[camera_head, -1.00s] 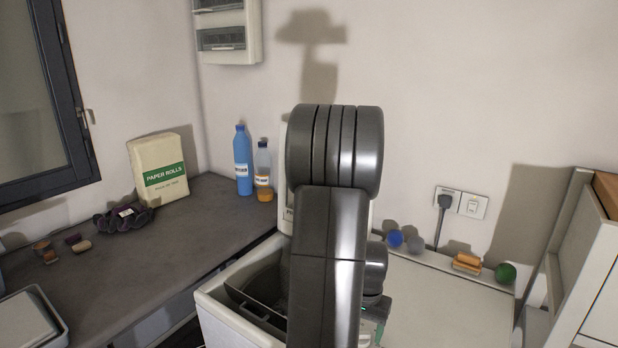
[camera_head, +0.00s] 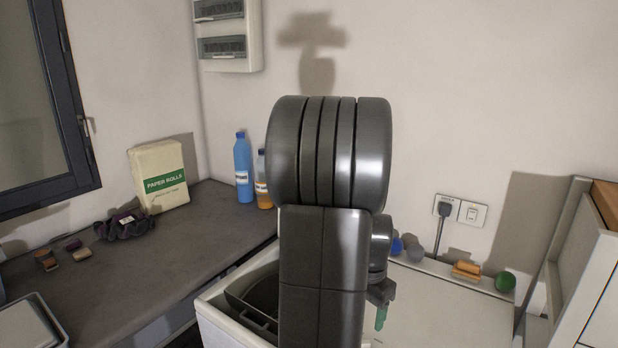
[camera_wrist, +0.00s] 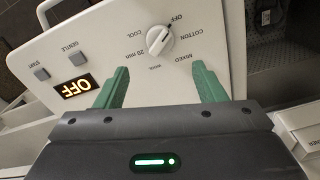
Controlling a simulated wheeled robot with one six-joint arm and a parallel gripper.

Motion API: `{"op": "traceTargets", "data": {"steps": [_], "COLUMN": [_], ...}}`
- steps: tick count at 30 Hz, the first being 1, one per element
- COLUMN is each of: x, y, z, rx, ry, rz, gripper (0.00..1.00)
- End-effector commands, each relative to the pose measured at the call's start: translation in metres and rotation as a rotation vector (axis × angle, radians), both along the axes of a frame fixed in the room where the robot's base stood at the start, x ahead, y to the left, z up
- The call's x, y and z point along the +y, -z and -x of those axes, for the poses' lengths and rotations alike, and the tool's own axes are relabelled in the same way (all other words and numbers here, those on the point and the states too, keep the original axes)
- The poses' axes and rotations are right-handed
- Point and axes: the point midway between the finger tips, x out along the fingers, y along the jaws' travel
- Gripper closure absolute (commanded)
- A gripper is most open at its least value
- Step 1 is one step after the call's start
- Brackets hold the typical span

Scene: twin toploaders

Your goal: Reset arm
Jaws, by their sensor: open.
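My gripper (camera_wrist: 158,88) shows in the wrist view with its two green fingers spread apart and nothing between them. Beyond the fingers is a white washer control panel (camera_wrist: 95,40) with a round dial (camera_wrist: 160,41), two grey buttons and a display reading OFF (camera_wrist: 76,88). In the head view my arm stands in the middle and hides much of the washers. A green fingertip shows low at its right side. The left toploader (camera_head: 213,318) has its tub open. The right one has a flat white top (camera_head: 450,310).
A dark counter (camera_head: 140,265) on the left holds a paper rolls pack (camera_head: 160,178), a blue bottle (camera_head: 243,168) and an orange-filled bottle (camera_head: 262,185). Small balls and an orange block (camera_head: 466,269) line the right washer's back edge. A white cabinet (camera_head: 585,260) stands at right.

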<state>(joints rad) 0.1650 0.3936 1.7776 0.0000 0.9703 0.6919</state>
Motion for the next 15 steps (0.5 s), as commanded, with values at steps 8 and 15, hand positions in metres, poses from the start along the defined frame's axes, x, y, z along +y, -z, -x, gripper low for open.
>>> {"op": "traceTargets", "data": {"steps": [8,15], "x": [0.0,0.0], "y": [-0.025,-0.027], "z": [0.0,0.0], "rx": [0.0,0.0], "ry": [-0.001,-0.001], "rz": [0.0,0.0], "gripper": [0.36,0.36]}}
